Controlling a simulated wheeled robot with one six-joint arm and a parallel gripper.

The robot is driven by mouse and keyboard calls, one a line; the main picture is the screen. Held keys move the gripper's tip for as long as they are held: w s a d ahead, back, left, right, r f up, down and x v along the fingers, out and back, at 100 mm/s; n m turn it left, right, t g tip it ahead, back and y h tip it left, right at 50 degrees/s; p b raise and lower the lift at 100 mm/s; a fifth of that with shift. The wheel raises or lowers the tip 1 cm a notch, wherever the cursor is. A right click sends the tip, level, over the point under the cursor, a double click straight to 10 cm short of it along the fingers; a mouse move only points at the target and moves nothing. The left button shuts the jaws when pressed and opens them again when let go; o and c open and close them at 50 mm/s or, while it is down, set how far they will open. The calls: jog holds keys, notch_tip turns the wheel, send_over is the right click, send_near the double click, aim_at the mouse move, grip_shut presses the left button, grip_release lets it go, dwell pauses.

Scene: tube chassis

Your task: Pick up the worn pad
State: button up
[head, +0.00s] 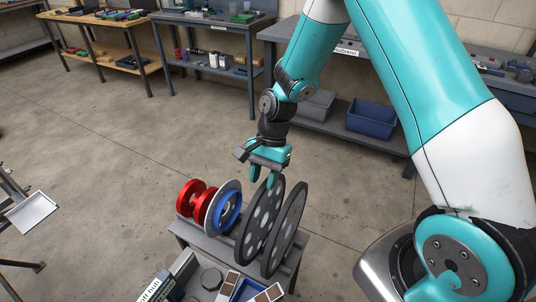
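My gripper (263,177) points down over the small grey bench (193,232), its two teal fingers apart. It is at the upper rim of the nearer dark disc with holes (260,222); I cannot tell whether it touches. I see nothing between the fingers. No part is plainly marked as the worn pad. Small brown pad-like blocks (270,292) lie by a blue and white holder (247,290) at the bottom edge, partly cut off. I cannot tell whether one of them is the worn pad.
A second dark disc (286,229) stands to the right. Red wheels (190,197) and a blue ring (228,210) stand to the left. Workbenches line the back; the floor on the left is mostly clear.

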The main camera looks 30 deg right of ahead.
jog(key=v, duration=0.7)
jog(key=s+a+r+n+t, duration=0.1)
jog(key=s+a+r+n, duration=0.2)
jog(key=s+r+n, duration=0.3)
jog(key=s+a+r+n+t, duration=0.1)
jog(key=s+a+r+n, duration=0.3)
jog(key=s+r+n, duration=0.2)
notch_tip(320, 180, up, 2)
jog(key=shift+s+r, duration=0.2)
jog(key=shift+s, duration=0.9)
jog(key=shift+o, duration=0.8)
jog(key=s+a+r+n, duration=0.1)
jog(key=s+n, duration=0.4)
jog(key=s, duration=0.1)
jog(key=shift+s+r+t, duration=0.25)
jog(key=shift+r+t, duration=0.1)
jog(key=shift+t, duration=0.05)
jog(key=shift+o, duration=1.1)
jog(key=shift+s+a+n, duration=0.1)
jog(key=shift+s+n, duration=0.2)
jog(key=shift+n, duration=0.2)
